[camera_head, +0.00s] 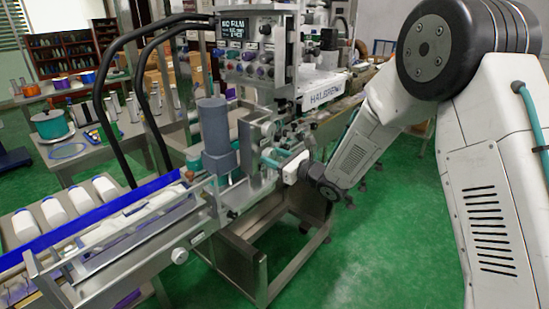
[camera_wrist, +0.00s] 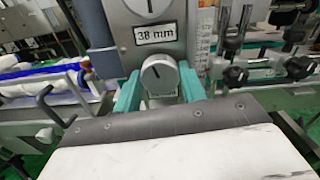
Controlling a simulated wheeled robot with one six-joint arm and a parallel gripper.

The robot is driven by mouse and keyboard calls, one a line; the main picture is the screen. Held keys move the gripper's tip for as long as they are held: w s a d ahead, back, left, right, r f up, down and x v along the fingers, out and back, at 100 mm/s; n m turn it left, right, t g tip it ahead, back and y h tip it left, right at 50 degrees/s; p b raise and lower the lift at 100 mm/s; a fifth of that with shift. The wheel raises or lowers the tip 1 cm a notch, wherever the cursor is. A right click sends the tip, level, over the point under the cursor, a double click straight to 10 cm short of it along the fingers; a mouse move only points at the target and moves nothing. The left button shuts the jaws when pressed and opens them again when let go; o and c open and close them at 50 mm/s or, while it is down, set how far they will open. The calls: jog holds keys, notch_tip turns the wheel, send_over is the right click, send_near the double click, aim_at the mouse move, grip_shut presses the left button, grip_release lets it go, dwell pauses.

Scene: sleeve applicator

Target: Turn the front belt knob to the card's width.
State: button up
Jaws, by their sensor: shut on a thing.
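A round grey knob (camera_wrist: 160,75) sits in the middle of the wrist view, on a grey machine panel. It has a dark pointer line on its face, tilted slightly off upright. My gripper (camera_head: 281,153) is at the machine's front in the head view. In the wrist view its two teal fingers stand on the left and right of the knob, shut on it. A white label reading "38 mm" (camera_wrist: 155,34) is on the panel just above the knob. A small strip below the knob is too small to read. The knob is hidden by my gripper in the head view.
A printed white sheet (camera_wrist: 205,38) stands right of the panel, its text unreadable. Black clamp knobs (camera_wrist: 234,77) and rods are farther right. A conveyor with a blue rail (camera_head: 95,223) runs left. The machine's screen (camera_head: 232,28) shows "NO FILM". Green floor is open at lower right.

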jog(key=shift+s+f+n, duration=0.1)
jog(key=shift+f+n, duration=0.15)
jog(key=shift+n, duration=0.15)
jog(key=o, duration=1)
jog(key=shift+r, duration=0.15)
jog(key=shift+v, duration=3.95)
